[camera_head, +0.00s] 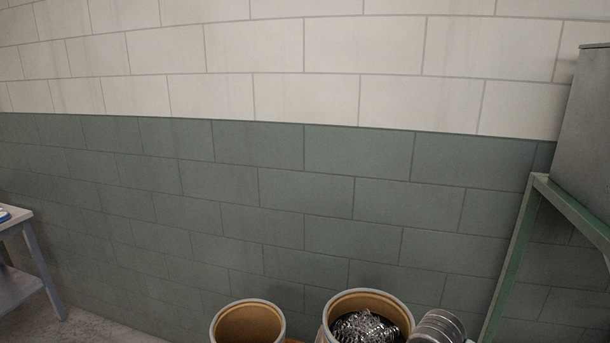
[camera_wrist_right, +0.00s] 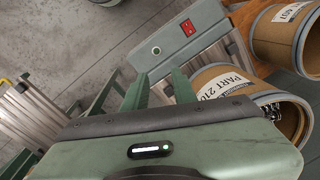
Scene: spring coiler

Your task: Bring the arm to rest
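My right gripper (camera_wrist_right: 160,84) shows in the right wrist view as two green fingers that stand apart, with nothing between them. Beyond the fingers is a green machine housing (camera_wrist_right: 165,40) with a red switch. The head view shows neither gripper, and my left gripper is in no view.
In the head view an empty-looking barrel (camera_head: 248,324) and a barrel (camera_head: 345,298) of shiny coiled metal stand below the wall. A ribbed metal cylinder (camera_head: 437,328) is beside them. A green frame (camera_head: 512,255) holds a grey box at right; a table (camera_head: 28,245) stands at left.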

